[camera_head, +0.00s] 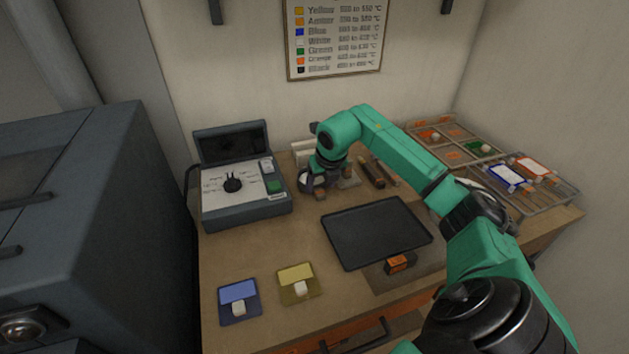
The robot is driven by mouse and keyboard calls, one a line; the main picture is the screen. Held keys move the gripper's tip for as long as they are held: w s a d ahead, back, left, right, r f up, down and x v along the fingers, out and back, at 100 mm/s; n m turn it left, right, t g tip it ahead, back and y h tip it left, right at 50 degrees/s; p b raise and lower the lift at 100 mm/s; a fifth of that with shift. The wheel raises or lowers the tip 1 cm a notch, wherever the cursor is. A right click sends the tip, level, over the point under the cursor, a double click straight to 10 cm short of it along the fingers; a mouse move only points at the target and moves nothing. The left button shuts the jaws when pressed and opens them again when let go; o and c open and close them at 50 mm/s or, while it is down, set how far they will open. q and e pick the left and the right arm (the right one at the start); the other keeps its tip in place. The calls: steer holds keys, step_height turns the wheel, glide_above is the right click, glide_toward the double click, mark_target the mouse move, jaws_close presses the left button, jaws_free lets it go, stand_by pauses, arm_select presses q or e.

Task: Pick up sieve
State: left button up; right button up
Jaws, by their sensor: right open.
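My right arm reaches in from the lower right across the table. Its gripper (333,192) points down behind the dark tray, near the back of the table. It is open, and its fingers are small and partly blurred. I cannot clearly make out the sieve. A pale round object (440,197) shows partly behind my right forearm, but I cannot tell whether it is the sieve. Pale items (303,158) stand behind the gripper and are partly hidden by it. My left gripper is not in view.
A dark empty tray (375,234) lies mid-table. A control box (240,190) stands at the back left. Blue (238,300) and yellow (297,284) cards lie in front. A sectioned rack (480,150) with colour samples is at the right. A grey cabinet (90,230) stands left.

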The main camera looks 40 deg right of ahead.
steer(key=shift+x, duration=1.2)
steer(key=shift+a, duration=0.1)
jaws_close()
steer(key=shift+r, duration=0.1)
